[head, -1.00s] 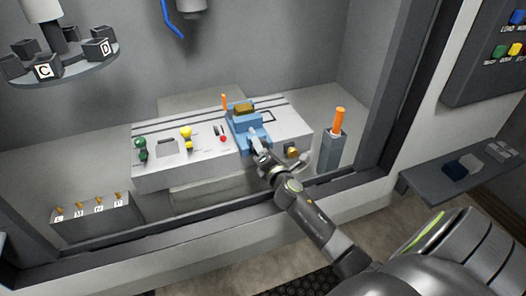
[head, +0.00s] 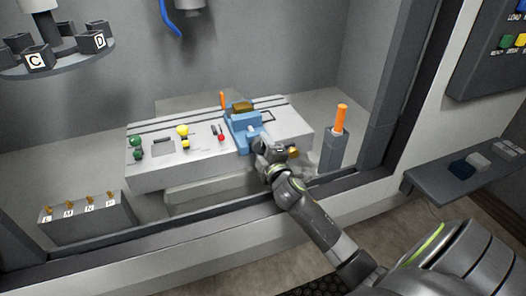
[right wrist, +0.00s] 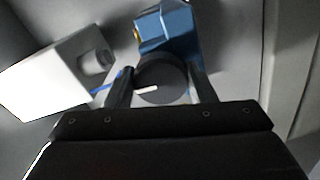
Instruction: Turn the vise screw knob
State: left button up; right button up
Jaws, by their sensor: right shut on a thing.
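The blue vise (head: 241,132) stands on the right half of the pale machine bed, with a brass-coloured block (head: 242,107) at its back. It also shows at the top of the right wrist view (right wrist: 172,28). The vise screw knob (right wrist: 160,80) is a dark round disc with a white mark, between my right gripper's fingers (right wrist: 160,92). My right gripper (head: 258,140) is shut on the knob at the vise's near side. In the head view, the gripper and wrist hide the knob. My left gripper is not in view.
The bed's panel (head: 165,150) has green, yellow and red knobs to the left. The booth's front sill (head: 215,218) runs under my forearm. A block with several labelled pegs (head: 82,221) stands at left.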

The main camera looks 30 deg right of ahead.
jog(key=shift+f+m+b, duration=0.15)
jog(key=shift+m+b, duration=0.25)
jog(key=shift+m, duration=0.7)
jog(key=o, duration=1)
jog(key=b+v, duration=0.2)
jog(key=v, duration=1.5)
jog(key=shift+s+a+b, duration=0.15)
jog(key=shift+s+b, duration=0.05)
jog(key=shift+b, duration=0.2)
